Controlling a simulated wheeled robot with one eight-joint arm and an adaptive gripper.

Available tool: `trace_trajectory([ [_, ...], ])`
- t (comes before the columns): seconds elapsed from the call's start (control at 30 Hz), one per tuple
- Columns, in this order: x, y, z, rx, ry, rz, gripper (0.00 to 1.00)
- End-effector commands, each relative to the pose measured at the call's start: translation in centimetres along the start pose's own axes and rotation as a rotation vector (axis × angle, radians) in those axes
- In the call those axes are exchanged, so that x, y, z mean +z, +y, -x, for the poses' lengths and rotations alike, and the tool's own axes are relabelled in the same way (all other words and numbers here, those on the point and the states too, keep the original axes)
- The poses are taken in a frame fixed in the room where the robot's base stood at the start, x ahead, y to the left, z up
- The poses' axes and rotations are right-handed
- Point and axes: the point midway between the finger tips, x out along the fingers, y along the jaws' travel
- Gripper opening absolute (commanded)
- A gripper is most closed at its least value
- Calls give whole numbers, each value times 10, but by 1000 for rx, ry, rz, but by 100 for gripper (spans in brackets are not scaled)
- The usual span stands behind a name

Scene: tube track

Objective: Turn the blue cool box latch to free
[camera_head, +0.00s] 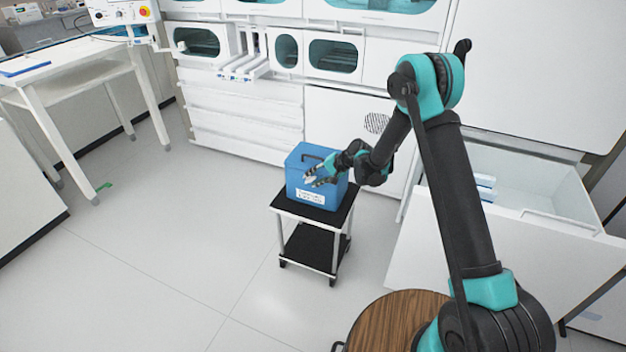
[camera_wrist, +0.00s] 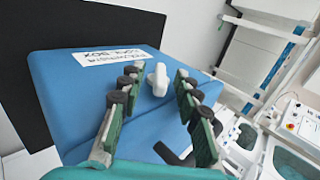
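The blue cool box (camera_head: 299,171) stands on a small black-topped cart, with a white label on its front and a dark handle on its lid. It fills much of the wrist view (camera_wrist: 55,85). Its white latch (camera_wrist: 158,78) sticks out from the box face, just past and between my fingertips in the picture. My gripper (camera_wrist: 153,88) is open, one finger on each side of the latch, with gaps showing on both sides. In the head view my gripper (camera_head: 317,181) is in front of the box and hides part of it. Contact with the latch cannot be seen.
The cart (camera_head: 338,222) has a black top and a lower shelf. White cabinets (camera_head: 245,112) stand behind it. An open white drawer (camera_head: 510,235) is at the right, near my arm. A white table (camera_head: 75,70) stands at the left. The floor (camera_head: 170,240) left of the cart is clear.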

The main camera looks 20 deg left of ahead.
Motion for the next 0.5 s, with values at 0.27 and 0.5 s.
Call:
trace_trajectory([
  [0.27, -1, 0, 46, 0, 2, -3, 33],
  [0.5, 0, 1, 92, 0, 2, -2, 33],
])
